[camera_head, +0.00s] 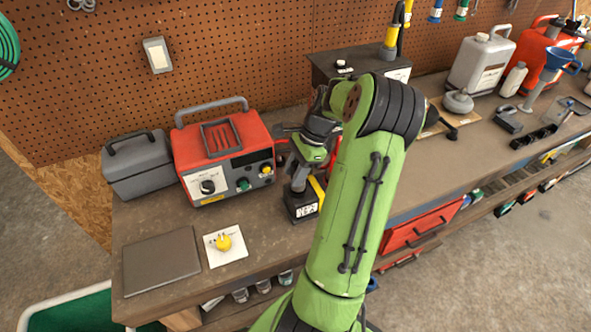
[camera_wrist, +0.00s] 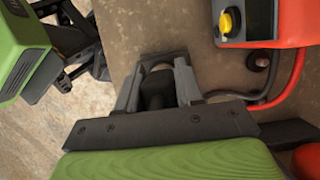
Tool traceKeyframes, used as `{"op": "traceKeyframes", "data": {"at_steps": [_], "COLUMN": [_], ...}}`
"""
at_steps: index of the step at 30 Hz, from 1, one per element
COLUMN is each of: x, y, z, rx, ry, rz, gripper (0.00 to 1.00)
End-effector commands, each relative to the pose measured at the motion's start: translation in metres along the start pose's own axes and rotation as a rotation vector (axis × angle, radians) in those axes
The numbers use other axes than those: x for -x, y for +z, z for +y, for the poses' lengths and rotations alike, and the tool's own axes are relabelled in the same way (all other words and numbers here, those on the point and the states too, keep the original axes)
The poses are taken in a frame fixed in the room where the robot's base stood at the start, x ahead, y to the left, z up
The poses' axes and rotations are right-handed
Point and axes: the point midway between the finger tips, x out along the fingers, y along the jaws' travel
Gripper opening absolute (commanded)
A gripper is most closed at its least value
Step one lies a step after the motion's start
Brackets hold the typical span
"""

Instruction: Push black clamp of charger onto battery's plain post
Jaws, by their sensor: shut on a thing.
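My gripper (camera_wrist: 157,75) is shut on a dark piece, which looks like the black clamp (camera_wrist: 156,92), held between its grey fingers above the bench. The black battery (camera_head: 326,66) stands behind my wrist, partly covered. One light-topped post (camera_head: 341,65) shows; I cannot tell any contact with the clamp.
A grey case (camera_head: 137,165), a dark flat mat (camera_head: 161,262) and a white card with a yellow knob (camera_head: 225,245) are at the left. Jugs (camera_head: 482,60) stand at the right.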

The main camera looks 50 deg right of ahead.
Motion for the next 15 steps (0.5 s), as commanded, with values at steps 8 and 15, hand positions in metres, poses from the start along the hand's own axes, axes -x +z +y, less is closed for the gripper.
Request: {"op": "traceKeyframes", "data": {"at_steps": [8,15], "x": [-0.0084,-0.0102], "y": [-0.0034,-0.0043], "z": [-0.0001,-0.0001], "rx": [0.000,0.000], "ry": [0.000,-0.001], "rz": [0.000,0.001], "gripper": [0.00,0.00]}}
